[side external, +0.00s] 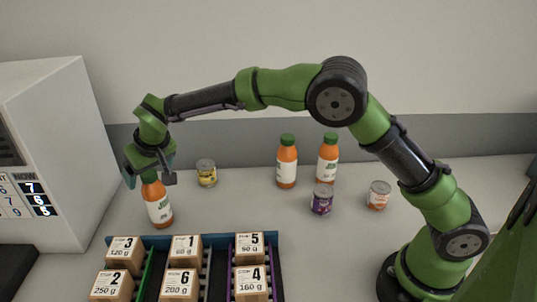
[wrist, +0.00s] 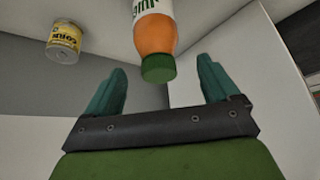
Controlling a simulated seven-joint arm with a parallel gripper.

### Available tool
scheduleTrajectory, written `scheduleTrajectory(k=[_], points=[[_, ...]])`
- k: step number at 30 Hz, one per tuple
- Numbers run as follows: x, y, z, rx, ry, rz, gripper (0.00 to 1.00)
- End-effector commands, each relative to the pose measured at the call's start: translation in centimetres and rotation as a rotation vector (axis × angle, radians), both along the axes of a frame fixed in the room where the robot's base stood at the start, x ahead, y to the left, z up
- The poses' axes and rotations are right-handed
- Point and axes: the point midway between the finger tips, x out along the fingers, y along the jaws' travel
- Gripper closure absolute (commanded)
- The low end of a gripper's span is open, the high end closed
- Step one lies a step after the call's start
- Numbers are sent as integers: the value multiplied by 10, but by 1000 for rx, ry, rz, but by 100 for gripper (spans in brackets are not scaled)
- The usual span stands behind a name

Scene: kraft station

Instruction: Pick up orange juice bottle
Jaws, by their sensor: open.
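An orange juice bottle (side external: 158,205) with a green cap and white label stands upright at the left of the table, behind the box tray. My gripper (side external: 150,175) is right above it, at its cap, in the side view. In the wrist view my gripper (wrist: 165,85) is open, with a teal finger on either side. The bottle (wrist: 155,34) shows between and beyond the fingers, its green cap toward me. No finger visibly touches it. Two more orange juice bottles, one at the middle (side external: 287,163) and one to its right (side external: 327,160), stand farther back.
A yellow can (side external: 206,173), also in the wrist view (wrist: 64,40), stands right of the near bottle. A purple can (side external: 322,199) and an orange-labelled can (side external: 378,195) stand farther right. A tray (side external: 218,240) of numbered boxes is in front. A white machine (side external: 60,150) stands at left.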

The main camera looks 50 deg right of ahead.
Motion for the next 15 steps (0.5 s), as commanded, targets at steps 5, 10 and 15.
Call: scheduleTrajectory(k=[5, 10, 15], points=[[6, -1, -17, 0, 3, -1, 12], [16, -2, -40, 0, 1, 0, 12], [22, -1, -49, 1, -1, 0, 12]])
